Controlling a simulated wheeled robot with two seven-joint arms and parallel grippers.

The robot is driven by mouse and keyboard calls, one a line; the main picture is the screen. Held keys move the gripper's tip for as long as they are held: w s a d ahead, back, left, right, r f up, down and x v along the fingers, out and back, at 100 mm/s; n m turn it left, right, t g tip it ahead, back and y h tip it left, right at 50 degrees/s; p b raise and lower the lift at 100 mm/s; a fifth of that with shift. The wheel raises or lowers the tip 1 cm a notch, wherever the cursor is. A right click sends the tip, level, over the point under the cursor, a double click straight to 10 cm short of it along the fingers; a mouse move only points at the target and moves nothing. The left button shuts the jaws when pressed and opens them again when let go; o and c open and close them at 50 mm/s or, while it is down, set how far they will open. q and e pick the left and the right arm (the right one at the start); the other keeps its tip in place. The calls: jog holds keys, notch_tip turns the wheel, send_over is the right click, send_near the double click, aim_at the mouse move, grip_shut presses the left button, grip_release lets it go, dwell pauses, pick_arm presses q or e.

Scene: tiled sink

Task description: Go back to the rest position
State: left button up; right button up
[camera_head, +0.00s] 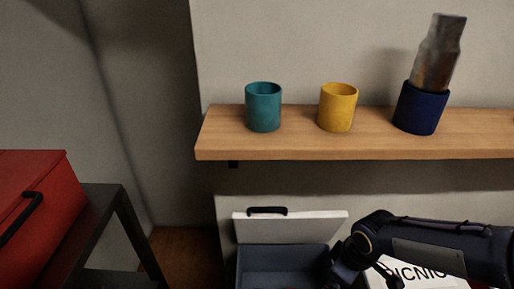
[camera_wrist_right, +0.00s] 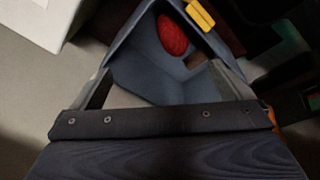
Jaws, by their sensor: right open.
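My right arm comes in from the right, and its gripper (camera_head: 342,274) is at the right side of an open box (camera_head: 282,256) with a dark blue-grey inside. The box's white lid (camera_head: 290,229) is raised. In the right wrist view, my right gripper (camera_wrist_right: 168,78) is open, with nothing between its fingers. Beyond it, inside the box (camera_wrist_right: 150,62), lies a red rounded item (camera_wrist_right: 172,36). A yellow piece (camera_wrist_right: 200,13) is near the box's edge. The fingertips are hard to make out in the head view. My left gripper is not in view.
A wooden shelf (camera_head: 300,146) above the box carries a teal cup (camera_head: 263,107), a yellow cup (camera_head: 338,107) and a navy cup (camera_head: 420,108) with a tilted grey-brown bottle (camera_head: 438,55) in it. A red case (camera_head: 35,205) stands on a dark table (camera_head: 110,205) at left. A "PICNIC" sign (camera_head: 415,275) is partly behind my arm.

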jog(key=s+d+r+m+t+y, duration=0.1)
jog(key=s+r+m+t+y, duration=0.25)
jog(key=s+r+m, duration=0.85)
notch_tip(320, 180, up, 11)
jog(key=p, duration=1.3)
jog(key=shift+s+d+n+h, duration=0.25)
jog(key=shift+n+h, duration=0.1)
jog(key=shift+n, duration=0.05)
